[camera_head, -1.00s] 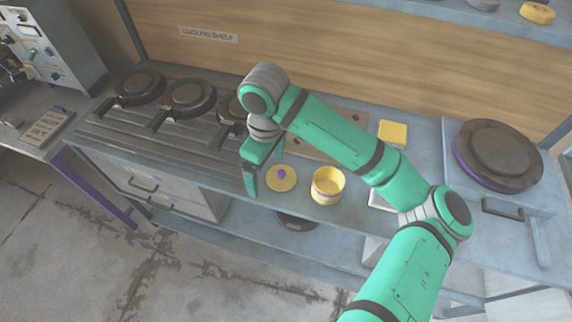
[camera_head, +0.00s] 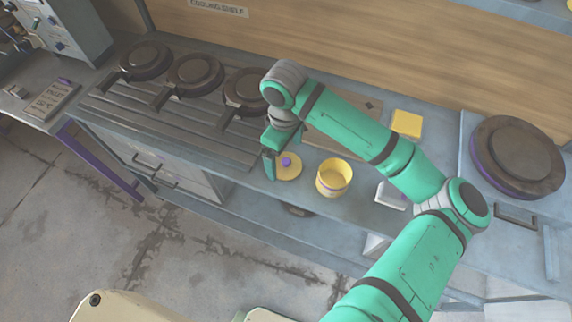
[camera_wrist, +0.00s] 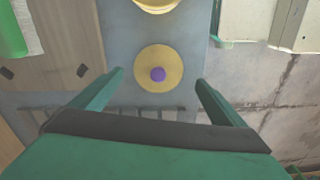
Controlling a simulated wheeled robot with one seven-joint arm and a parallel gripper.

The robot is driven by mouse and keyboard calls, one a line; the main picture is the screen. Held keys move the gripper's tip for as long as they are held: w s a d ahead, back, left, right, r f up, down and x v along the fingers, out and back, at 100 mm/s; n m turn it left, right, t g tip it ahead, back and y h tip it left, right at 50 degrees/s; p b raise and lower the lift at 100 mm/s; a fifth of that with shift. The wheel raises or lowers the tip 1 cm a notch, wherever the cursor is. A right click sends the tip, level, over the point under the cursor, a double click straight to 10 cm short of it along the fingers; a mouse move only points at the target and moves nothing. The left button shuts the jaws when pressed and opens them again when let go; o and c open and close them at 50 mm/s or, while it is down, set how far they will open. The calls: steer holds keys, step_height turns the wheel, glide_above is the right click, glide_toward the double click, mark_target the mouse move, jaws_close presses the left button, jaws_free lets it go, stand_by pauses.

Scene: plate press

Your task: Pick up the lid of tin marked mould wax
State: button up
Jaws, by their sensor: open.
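The lid is a flat yellow disc (camera_head: 290,174) with a purple knob, lying on the grey worktop. In the wrist view the lid (camera_wrist: 150,54) lies flat, its knob (camera_wrist: 158,74) near the line between my fingertips. An open yellow tin (camera_head: 334,180) stands upright just right of the lid; part of the tin (camera_wrist: 157,6) shows at the wrist view's top edge. I cannot read any marking on it. My gripper (camera_head: 280,160) is open and empty at the lid, pointing down; its fingers (camera_wrist: 160,77) spread to either side of the knob without visible contact.
Several dark round plates (camera_head: 195,75) sit on a slatted rack left of the arm. A yellow block (camera_head: 406,124) lies behind the tin. A white tray (camera_head: 391,196) is right of the tin. A large round press plate (camera_head: 517,155) stands far right. The worktop's front edge is close to the lid.

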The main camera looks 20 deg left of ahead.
mark_target(285, 160)
steer(key=f, duration=0.4)
steer(key=shift+w+f, duration=0.1)
steer(key=shift+w, duration=0.1)
steer(key=c, duration=1.1)
